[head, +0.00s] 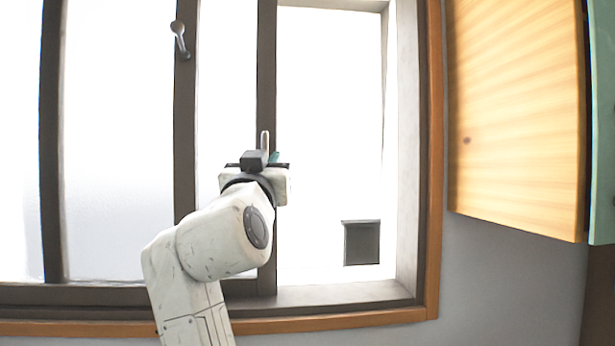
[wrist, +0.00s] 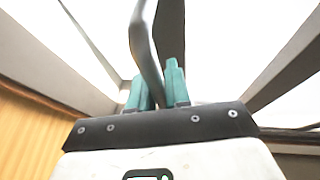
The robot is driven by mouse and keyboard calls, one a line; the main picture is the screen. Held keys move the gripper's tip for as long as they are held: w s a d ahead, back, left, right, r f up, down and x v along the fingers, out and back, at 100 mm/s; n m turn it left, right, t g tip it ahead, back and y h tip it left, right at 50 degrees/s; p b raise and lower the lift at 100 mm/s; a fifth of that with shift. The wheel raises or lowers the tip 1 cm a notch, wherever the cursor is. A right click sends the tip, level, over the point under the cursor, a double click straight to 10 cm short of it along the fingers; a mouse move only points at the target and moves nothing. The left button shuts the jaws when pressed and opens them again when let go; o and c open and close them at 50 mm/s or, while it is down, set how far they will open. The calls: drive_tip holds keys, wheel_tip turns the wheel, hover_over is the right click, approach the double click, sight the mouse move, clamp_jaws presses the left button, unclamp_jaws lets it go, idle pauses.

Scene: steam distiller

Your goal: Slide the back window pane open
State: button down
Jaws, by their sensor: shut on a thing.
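The back window pane has a dark upright edge bar (head: 266,60), with a strip of bright glass (head: 226,90) to its left. A grey metal handle (head: 265,141) stands on that bar and also shows large in the wrist view (wrist: 146,45). My gripper (head: 268,156) is at the handle. In the wrist view its teal fingertips (wrist: 157,90) stand on either side of the handle, shut on it. To the right of the bar is a wide bright gap up to the window's right jamb (head: 404,150).
Another window handle (head: 180,40) is on the dark bar further left. A frosted pane (head: 118,200) fills the left side. A wooden cabinet (head: 515,110) hangs at the right, near the orange window frame (head: 433,150). A dark grey box (head: 361,243) shows in the gap.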

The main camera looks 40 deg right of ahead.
drive_tip(key=shift+w+a, duration=0.8)
drive_tip(key=shift+a, duration=0.25)
drive_tip(key=c, duration=1.2)
unclamp_jaws()
drive_tip(key=shift+o, duration=0.2)
drive_tip(key=b+v, duration=0.2)
drive_tip(key=v, duration=0.8)
drive_tip(key=shift+s+a+b, duration=0.2)
drive_tip(key=shift+a+b, duration=0.05)
drive_tip(key=shift+b, duration=0.1)
drive_tip(key=shift+f, duration=0.15)
